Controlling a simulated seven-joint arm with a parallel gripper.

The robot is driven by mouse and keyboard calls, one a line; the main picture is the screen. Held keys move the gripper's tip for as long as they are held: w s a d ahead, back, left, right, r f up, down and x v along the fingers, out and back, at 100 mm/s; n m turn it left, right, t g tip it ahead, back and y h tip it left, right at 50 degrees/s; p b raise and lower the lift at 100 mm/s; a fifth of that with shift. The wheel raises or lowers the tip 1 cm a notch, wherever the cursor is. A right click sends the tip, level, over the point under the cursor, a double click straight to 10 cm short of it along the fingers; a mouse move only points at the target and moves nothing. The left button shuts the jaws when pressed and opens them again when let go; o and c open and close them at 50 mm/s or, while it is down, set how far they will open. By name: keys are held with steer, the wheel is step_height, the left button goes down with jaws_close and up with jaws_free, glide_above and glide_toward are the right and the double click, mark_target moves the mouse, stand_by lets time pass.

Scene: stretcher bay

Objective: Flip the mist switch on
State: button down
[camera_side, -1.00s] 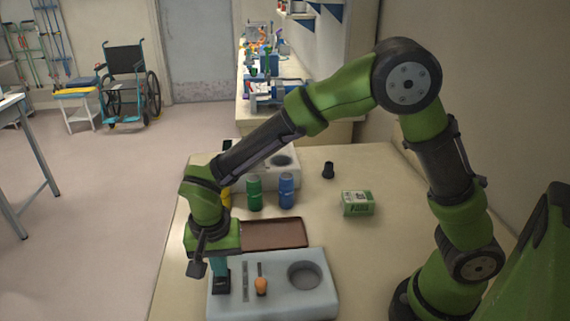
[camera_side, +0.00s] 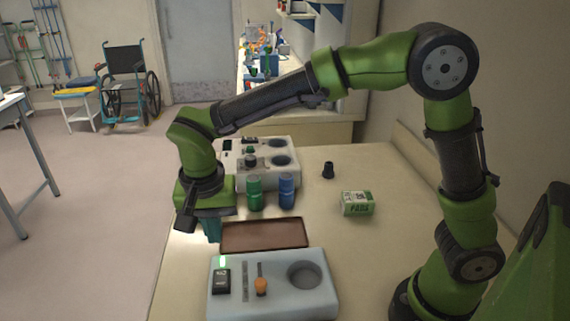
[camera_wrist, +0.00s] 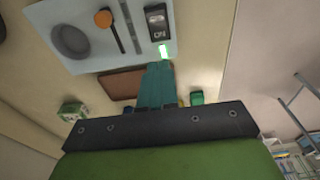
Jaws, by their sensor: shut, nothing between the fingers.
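The pale front unit (camera_side: 270,305) lies on the bench with a black rocker switch (camera_side: 221,281) at its left. In the wrist view, the switch (camera_wrist: 157,22) shows a white "ON" marking at the end nearer my gripper. A small lamp (camera_side: 222,261) just behind the switch glows green, and it is bright in the wrist view (camera_wrist: 163,51). My gripper (camera_side: 211,233) is shut and empty, held above the bench behind the switch and apart from it. Its teal fingers (camera_wrist: 158,75) point towards the unit in the wrist view.
The unit also carries an orange-knobbed slider (camera_side: 261,287) and a round recess (camera_side: 318,278). Behind it are a brown tray (camera_side: 264,236), a green jar (camera_side: 255,192), a blue jar (camera_side: 287,190), a second pale unit (camera_side: 286,177) and a green box (camera_side: 357,203).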

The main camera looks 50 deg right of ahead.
steer(key=r, duration=0.5)
steer(key=shift+w+d+r, duration=0.2)
steer(key=shift+w+d, duration=0.1)
steer(key=shift+d, duration=0.05)
